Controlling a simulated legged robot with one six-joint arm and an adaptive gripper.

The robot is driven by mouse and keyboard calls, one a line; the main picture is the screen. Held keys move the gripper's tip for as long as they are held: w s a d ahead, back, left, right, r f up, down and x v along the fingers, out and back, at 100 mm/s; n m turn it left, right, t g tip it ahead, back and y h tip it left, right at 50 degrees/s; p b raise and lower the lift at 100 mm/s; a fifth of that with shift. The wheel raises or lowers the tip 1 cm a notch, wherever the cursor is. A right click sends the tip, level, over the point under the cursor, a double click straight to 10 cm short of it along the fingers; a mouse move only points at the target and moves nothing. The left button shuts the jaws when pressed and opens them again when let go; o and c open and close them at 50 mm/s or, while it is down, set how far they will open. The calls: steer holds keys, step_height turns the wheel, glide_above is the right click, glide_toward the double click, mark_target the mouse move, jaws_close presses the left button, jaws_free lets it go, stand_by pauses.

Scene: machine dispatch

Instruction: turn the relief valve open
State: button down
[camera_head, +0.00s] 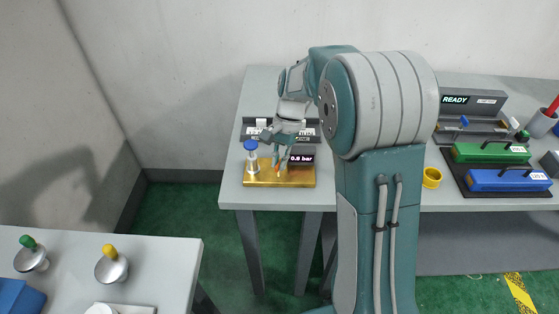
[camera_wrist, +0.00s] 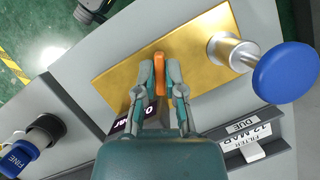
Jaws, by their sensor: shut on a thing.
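A brass plate (camera_head: 262,183) lies on the grey table; it fills the upper middle of the wrist view (camera_wrist: 195,50). An orange lever (camera_wrist: 159,66) stands on it, and only a sliver of it (camera_head: 278,171) shows in the head view. My gripper (camera_wrist: 159,88) is shut on the orange lever, one finger on each side; in the head view my gripper (camera_head: 282,162) points down over the plate. A silver post with a blue round knob (camera_head: 250,145) stands on the plate's left, apart from my fingers. The small display (camera_head: 302,158) reads 0.8 bar.
Behind the plate is a dark rack with labels (camera_head: 255,130). A yellow cup (camera_head: 432,178), green case (camera_head: 490,152) and blue case (camera_head: 508,180) are on the right. A nearer table (camera_head: 165,255) holds green and yellow knobs.

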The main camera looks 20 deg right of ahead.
steer(key=n, duration=0.2)
steer(key=n+g+h, duration=0.1)
steer(key=n, duration=0.2)
steer(key=shift+w+r+h, duration=0.1)
steer(key=shift+w+h, duration=0.1)
steer(key=shift+h, duration=0.1)
steer(key=shift+n, duration=0.3)
steer(key=c, duration=0.7)
jaws_free()
steer(key=shift+c, duration=0.2)
steer(key=v, duration=1.1)
steer(key=shift+w+r, duration=0.3)
steer(key=shift+r, duration=0.05)
